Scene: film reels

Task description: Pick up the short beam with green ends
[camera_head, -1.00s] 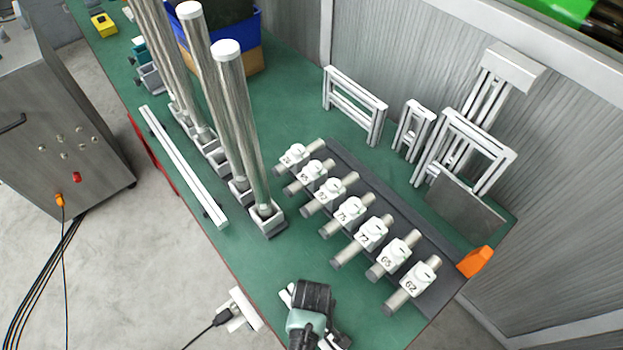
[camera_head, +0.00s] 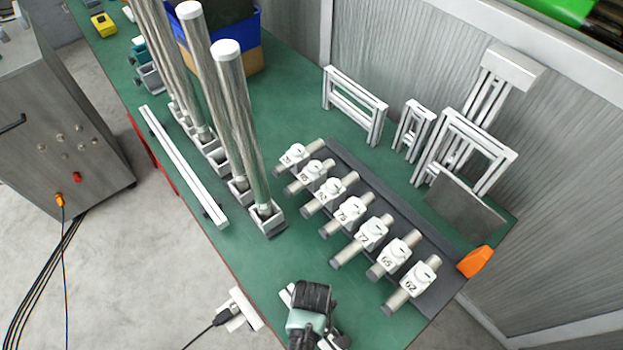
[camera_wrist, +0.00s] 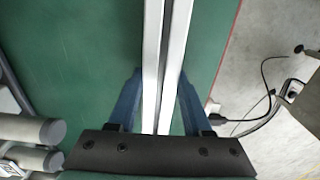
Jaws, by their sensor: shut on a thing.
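My gripper (camera_wrist: 160,78) shows in the wrist view with its two blue fingers on either side of a pale, grooved metal beam (camera_wrist: 152,50). It is shut on this beam. The beam runs from the gripper's base up past the top edge of the picture, over the green table. Its ends are out of the wrist view, so no green shows on it. In the head view my wrist is at the bottom middle, over the table's near end, and hides most of the held beam. The fingers cannot be made out there.
Several numbered cylinders lie on a dark rack (camera_head: 440,290) right of my wrist. Tall posts (camera_head: 240,130) stand in grey holders, with a long pale beam (camera_head: 183,165) left of them. Metal frames (camera_head: 355,105) stand at the back. A white socket box (camera_head: 240,308) is at the table's left edge.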

